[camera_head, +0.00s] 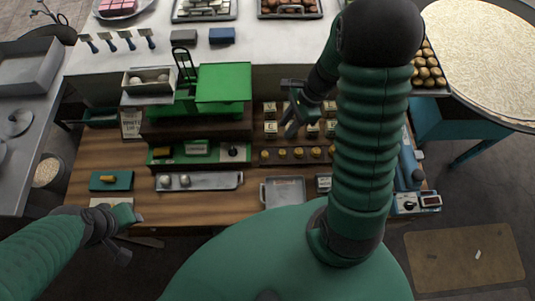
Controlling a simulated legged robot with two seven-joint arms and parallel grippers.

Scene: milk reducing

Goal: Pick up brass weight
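Several small brass weights (298,153) stand in a row on a dark wooden strip at the middle of the wooden workbench (215,209). Another small brass-coloured piece (108,179) lies on a teal block at the bench's left. My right gripper (291,131) hangs behind the row, over labelled cream cubes (270,127); its finger gap is too small to make out. My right arm hides the row's right end. My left gripper (132,221) is low at the bench's front left edge, away from the brass weights. Its fingers are unclear.
A green scale (223,83) with a side tray stands at the back left. A grey tray with round metal pieces (200,181) and an empty square pan (284,191) lie in front. A blue device (409,168) is at the right. Bare wood shows along the front left.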

